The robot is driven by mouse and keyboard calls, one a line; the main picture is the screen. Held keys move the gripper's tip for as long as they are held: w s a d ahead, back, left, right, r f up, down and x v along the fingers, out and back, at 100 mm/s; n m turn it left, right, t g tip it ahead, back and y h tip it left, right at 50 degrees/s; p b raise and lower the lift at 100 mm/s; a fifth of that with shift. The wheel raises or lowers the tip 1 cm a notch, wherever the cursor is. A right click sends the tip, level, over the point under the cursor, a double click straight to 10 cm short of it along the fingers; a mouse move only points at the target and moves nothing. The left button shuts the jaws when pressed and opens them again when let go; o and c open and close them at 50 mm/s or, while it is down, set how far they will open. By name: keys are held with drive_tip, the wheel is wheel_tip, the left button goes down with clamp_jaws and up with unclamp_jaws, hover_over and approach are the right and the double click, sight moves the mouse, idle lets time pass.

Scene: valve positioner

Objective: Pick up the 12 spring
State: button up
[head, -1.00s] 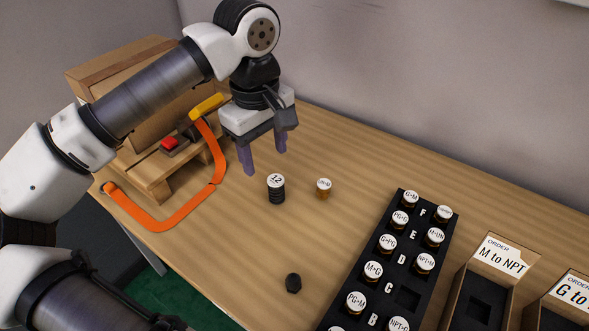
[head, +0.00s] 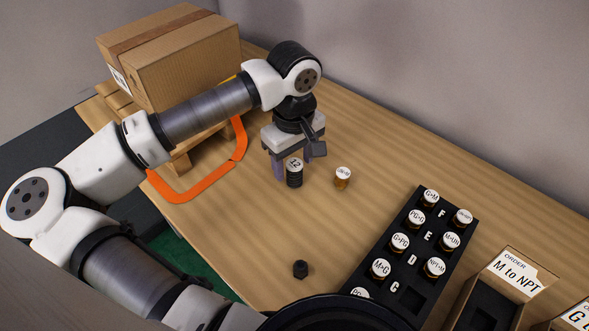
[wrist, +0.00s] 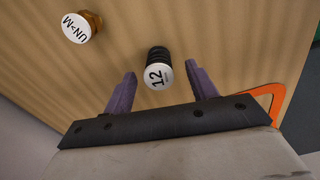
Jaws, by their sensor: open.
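The 12 spring (head: 294,176) is a black coil with a white cap marked 12, standing upright on the wooden table. In the wrist view the 12 spring (wrist: 158,66) lies between and a little beyond the tips of my two purple fingers. My gripper (head: 290,170) is open and empty, low and just behind the spring in the head view. It also shows in the wrist view as my gripper (wrist: 160,80), with one finger to each side of the spring. I cannot tell whether a finger touches it.
A brass fitting with a white cap (head: 343,177) stands just right of the spring. A black lettered rack (head: 413,250) of capped fittings and an order box (head: 497,290) stand at right. An orange strip (head: 190,191) and cardboard box (head: 180,62) are left.

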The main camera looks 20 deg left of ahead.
sight(295, 173)
wheel_tip(295, 173, down, 4)
drive_tip(key=shift+d+f+p, duration=0.1)
drive_tip(key=shift+p, duration=0.5)
drive_tip(key=c, duration=1.1)
